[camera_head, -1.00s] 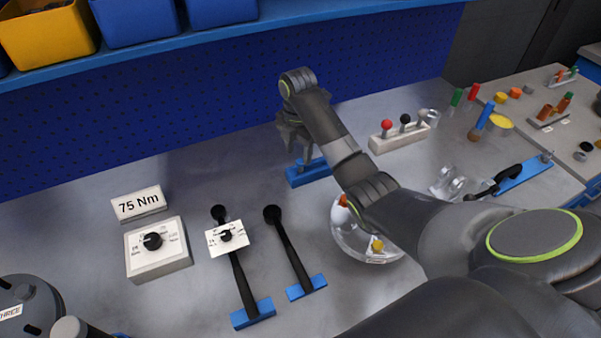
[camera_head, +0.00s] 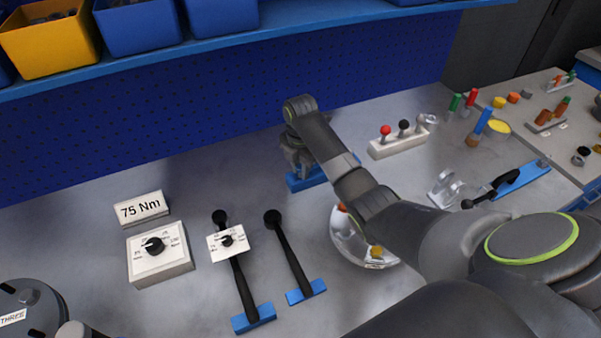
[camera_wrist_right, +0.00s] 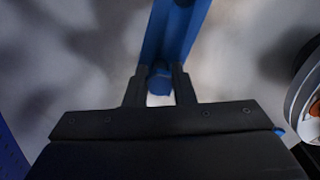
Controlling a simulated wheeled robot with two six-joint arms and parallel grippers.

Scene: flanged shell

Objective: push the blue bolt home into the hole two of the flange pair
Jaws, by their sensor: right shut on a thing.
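My right gripper (camera_head: 301,168) points down at a blue block (camera_head: 309,179) at the back of the bench. In the right wrist view, its fingers (camera_wrist_right: 160,90) are shut on a small blue piece (camera_wrist_right: 160,80). This piece may be the blue bolt, but its shape is mostly hidden. The blue block shows as a long bar (camera_wrist_right: 178,30) just beyond the fingers. A grey round flanged part (camera_head: 22,300) with dark slots and a "THREE" label is cut off at the lower left. Hole two cannot be made out. My left gripper is not in view.
A dial box (camera_head: 160,254), a "75 Nm" sign (camera_head: 141,208) and two black-handled tools (camera_head: 290,255) lie left of my arm. A clear bowl (camera_head: 360,245) is partly under it. A lever block (camera_head: 398,140) stands right of the gripper. The back panel (camera_head: 230,125) is close behind.

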